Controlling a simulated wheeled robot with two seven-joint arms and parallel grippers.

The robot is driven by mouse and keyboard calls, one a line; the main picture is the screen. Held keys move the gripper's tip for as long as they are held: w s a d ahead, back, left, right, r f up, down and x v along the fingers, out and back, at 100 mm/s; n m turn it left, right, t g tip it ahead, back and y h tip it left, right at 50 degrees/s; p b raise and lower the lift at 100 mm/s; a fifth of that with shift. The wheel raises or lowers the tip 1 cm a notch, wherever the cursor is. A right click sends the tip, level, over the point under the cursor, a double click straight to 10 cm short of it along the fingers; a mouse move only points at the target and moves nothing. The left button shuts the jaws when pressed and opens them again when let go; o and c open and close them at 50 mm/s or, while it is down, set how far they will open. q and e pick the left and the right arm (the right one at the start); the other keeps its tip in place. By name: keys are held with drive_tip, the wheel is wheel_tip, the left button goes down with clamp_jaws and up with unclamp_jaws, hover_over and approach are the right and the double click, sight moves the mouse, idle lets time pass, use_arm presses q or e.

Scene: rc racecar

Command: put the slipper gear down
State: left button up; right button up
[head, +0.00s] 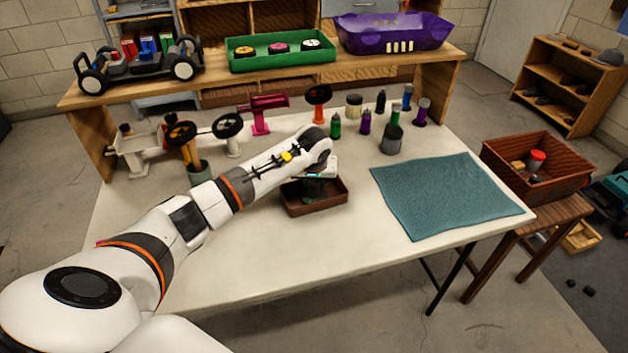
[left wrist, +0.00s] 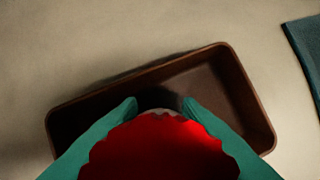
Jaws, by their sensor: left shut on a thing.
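The slipper gear (left wrist: 155,150) is red with a toothed rim and fills the lower middle of the left wrist view. My left gripper (left wrist: 159,108) is shut on it, with a teal finger at each side. In the head view my left gripper (head: 314,181) hangs over the brown tray (head: 318,208); the gear cannot be made out there. In the left wrist view the tray (left wrist: 235,88) lies below the gear, and its visible floor looks bare. The gap between gear and tray is hard to judge. My right gripper is not in view.
A teal mat (head: 445,192) lies to the right of the tray. Several bottles, including a green one (head: 335,127), and small stands crowd the table's back. A reddish-brown crate (head: 500,160) stands on a side table at right. The front of the white table (head: 270,262) is clear.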

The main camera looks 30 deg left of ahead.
use_arm(q)
drive_tip(key=o, duration=1)
drive_tip(key=shift+r, duration=0.2)
drive_tip(key=v, duration=1.2)
drive_tip(key=shift+w+f, duration=0.1)
